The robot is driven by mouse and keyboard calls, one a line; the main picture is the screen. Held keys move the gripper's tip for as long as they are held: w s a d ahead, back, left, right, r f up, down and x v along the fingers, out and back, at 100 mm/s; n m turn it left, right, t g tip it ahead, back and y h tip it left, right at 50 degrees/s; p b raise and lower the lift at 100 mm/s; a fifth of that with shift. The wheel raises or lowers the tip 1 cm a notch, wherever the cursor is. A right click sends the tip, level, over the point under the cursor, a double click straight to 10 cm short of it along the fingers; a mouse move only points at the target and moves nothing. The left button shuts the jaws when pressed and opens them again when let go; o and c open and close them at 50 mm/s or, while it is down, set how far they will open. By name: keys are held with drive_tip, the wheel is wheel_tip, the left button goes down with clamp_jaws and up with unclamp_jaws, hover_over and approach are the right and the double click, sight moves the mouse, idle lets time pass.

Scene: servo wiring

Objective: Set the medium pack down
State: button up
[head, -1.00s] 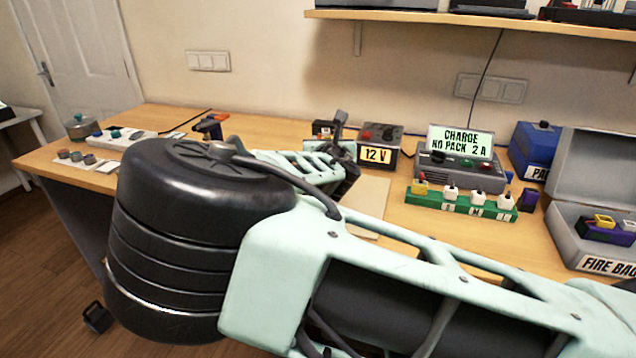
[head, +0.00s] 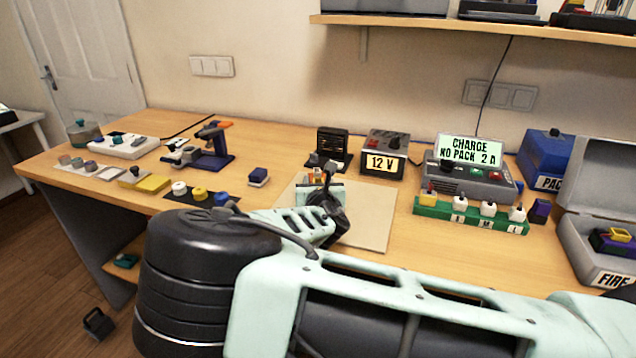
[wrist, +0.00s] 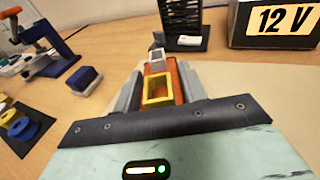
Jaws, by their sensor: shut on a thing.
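My gripper (head: 322,188) is over the tan mat (head: 372,222), in front of the 12 V box. In the wrist view my gripper (wrist: 159,88) has its grey fingers closed on both sides of an orange pack (wrist: 177,85). The pack has a yellow frame on top and a pale connector at its far end; I take it to be the medium pack. In the head view my gripper and wrist hide most of the pack. I cannot tell whether its underside touches the mat.
The 12 V box (head: 384,154) and a black slotted stand (head: 332,147) are behind the mat. A small dark blue block (head: 258,177) sits to its left. The charger (head: 468,182), green connector strip (head: 470,214) and grey fire bag case (head: 590,247) are to the right. Bare mat shows right of my gripper.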

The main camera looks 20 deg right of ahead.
drive_tip(key=shift+f, duration=0.2)
drive_tip(key=o, duration=1.3)
drive_tip(key=shift+r, duration=0.25)
drive_tip(key=b+v, duration=0.1)
drive_tip(key=v, duration=1.1)
drive_tip(key=shift+f, duration=0.1)
drive_tip(key=shift+s, duration=0.1)
